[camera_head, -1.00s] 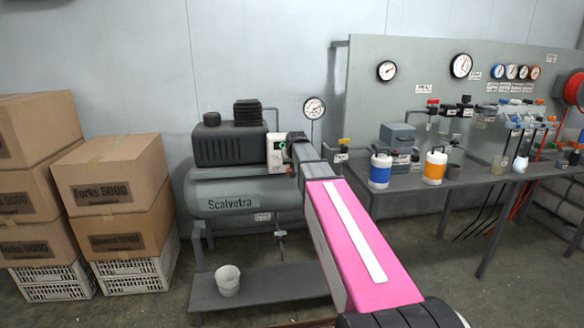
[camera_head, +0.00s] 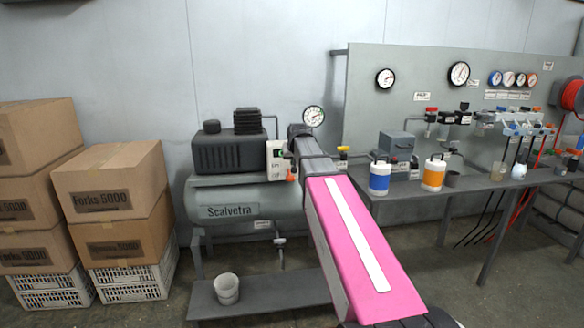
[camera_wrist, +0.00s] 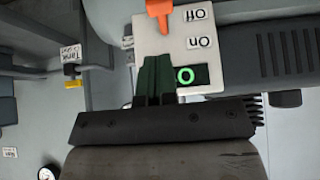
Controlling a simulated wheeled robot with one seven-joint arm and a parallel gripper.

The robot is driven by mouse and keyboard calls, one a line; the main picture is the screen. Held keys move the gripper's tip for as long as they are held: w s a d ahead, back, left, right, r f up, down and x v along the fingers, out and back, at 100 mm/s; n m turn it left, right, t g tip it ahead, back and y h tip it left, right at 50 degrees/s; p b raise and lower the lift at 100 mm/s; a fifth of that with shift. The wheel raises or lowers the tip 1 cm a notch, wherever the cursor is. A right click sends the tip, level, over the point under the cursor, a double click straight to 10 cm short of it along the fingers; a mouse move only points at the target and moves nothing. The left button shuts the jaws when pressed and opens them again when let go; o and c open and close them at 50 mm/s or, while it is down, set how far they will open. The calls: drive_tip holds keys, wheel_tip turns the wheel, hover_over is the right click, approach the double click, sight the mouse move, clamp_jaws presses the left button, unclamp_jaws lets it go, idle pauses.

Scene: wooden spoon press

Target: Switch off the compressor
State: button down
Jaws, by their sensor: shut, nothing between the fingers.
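The grey compressor (camera_head: 228,198), marked Scalvetra, stands against the wall in the head view. Its pale switch box (camera_head: 275,160) is at its right end, with an orange switch lever (camera_head: 291,175) low on it. In the wrist view, upside down, the orange lever (camera_wrist: 160,12) is beside the "Off" label and cut by the top edge. Contact with the box cannot be told.
A pressure gauge (camera_head: 313,116) rises behind my arm. A workbench (camera_head: 455,187) with bottles and fittings is to the right. Stacked cartons (camera_head: 110,185) on crates stand left. A white bucket (camera_head: 227,288) sits on the compressor's low base.

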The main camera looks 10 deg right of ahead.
drive_tip(key=v, duration=0.5)
drive_tip(key=shift+s, duration=0.6)
drive_tip(key=shift+f, duration=0.2)
drive_tip(key=s+f+g, duration=0.3)
drive_tip(key=s+f, duration=1)
drive_tip(key=f, duration=0.4)
drive_tip(key=s+f+g, duration=0.4)
drive_tip(key=s+f, duration=0.9)
drive_tip(key=f, duration=0.5)
drive_tip(key=shift+f, duration=0.1)
